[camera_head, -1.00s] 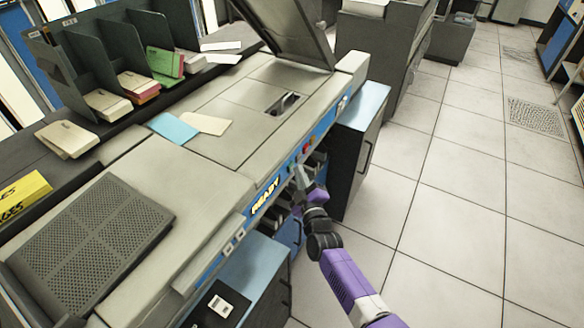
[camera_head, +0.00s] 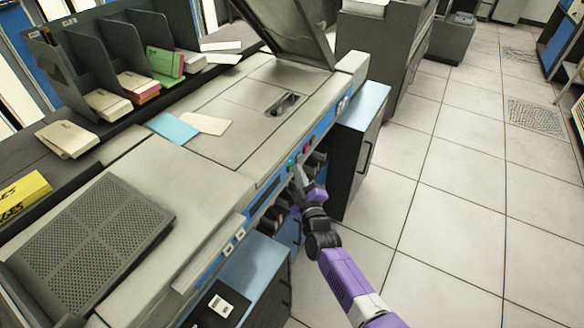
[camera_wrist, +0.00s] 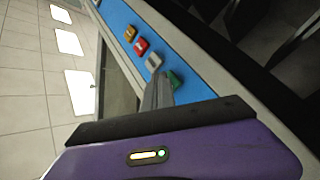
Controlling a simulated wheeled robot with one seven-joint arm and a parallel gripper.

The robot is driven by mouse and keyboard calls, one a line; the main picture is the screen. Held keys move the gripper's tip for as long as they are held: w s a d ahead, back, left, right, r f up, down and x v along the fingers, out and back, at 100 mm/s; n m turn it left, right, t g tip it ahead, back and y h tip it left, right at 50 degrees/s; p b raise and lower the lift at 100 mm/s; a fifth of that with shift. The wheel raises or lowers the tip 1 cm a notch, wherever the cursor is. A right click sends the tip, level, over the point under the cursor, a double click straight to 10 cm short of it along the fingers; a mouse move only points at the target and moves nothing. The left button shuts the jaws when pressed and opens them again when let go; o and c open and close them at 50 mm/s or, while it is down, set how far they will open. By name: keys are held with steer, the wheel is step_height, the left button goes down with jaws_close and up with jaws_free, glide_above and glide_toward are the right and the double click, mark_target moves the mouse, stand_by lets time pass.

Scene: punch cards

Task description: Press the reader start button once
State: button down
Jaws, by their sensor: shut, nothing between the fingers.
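The reader is a large grey machine (camera_head: 228,160) with a blue front strip. The strip carries a green button (camera_head: 291,162) and a red button (camera_head: 306,148). In the wrist view a row of buttons shows: orange, red (camera_wrist: 141,46), pale grey (camera_wrist: 153,62) and green (camera_wrist: 174,79). Their labels are not readable. My gripper (camera_head: 298,171) is shut and empty, close to the strip just below the green button. In the wrist view its fingertips (camera_wrist: 157,80) lie beside the green button and partly overlap it; contact cannot be told. The display (camera_head: 266,194) is dark.
A raised dark lid (camera_head: 290,30) stands at the machine's back. Blue and cream cards (camera_head: 206,123) lie on its top. A card rack (camera_head: 100,60) stands at the left. A grey cabinet (camera_head: 357,145) is right of the strip. Tiled floor (camera_head: 440,200) is clear at the right.

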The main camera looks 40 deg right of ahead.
steer(key=shift+s+d, duration=0.2)
steer(key=shift+s, duration=0.45)
steer(key=s, duration=0.1)
steer(key=s+d, duration=0.1)
steer(key=s, duration=0.1)
steer(key=s+b, duration=0.1)
steer(key=shift+s+d, duration=0.35)
stand_by(0.8)
